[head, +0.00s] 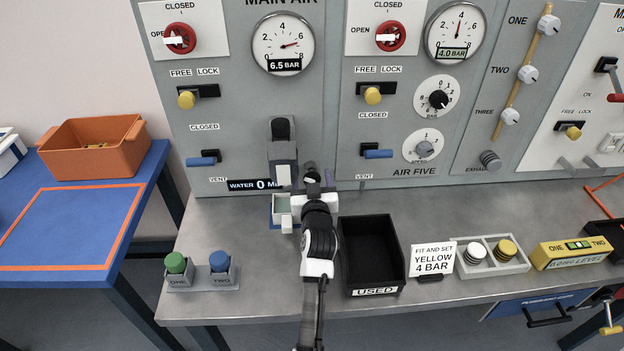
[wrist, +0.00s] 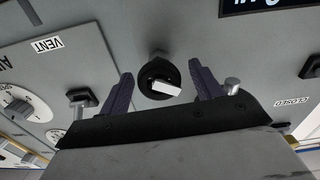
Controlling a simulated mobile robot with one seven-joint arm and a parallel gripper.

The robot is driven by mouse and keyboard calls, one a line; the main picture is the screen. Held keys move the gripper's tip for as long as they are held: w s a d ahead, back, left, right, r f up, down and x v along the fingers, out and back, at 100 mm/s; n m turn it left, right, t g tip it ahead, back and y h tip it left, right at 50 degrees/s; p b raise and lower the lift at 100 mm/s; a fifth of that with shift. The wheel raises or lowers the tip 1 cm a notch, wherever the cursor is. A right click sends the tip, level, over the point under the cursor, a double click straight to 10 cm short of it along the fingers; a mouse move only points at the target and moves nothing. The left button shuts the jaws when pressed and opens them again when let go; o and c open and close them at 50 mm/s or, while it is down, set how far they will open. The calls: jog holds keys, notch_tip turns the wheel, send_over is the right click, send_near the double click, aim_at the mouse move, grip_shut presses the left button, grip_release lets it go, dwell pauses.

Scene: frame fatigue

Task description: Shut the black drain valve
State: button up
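The black drain valve (wrist: 158,72) shows in the wrist view as a round black knob with a white bar across its face, in front of the grey panel. My gripper (wrist: 160,82) is open, with one dark purple finger on each side of the knob. I see gaps between the knob and both fingers. In the head view a small black part that looks like this knob (head: 310,171) shows just beyond my gripper (head: 312,187). My arm and hand hide much of the area around it. The knob's turn position is hard to read.
A grey device with a black top (head: 282,150) stands close left of my gripper, above a small light container (head: 282,211). A black "USED" bin (head: 377,292) lies right of my arm. Blue-handled levers (head: 202,161) project from the panel. The bench front left of my arm is partly clear.

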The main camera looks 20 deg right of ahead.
jog(key=b+v, duration=0.4)
jog(key=v, duration=0.9)
jog(key=shift+s, duration=0.4)
jog(key=shift+a+r, duration=0.1)
jog(key=shift+a, duration=0.05)
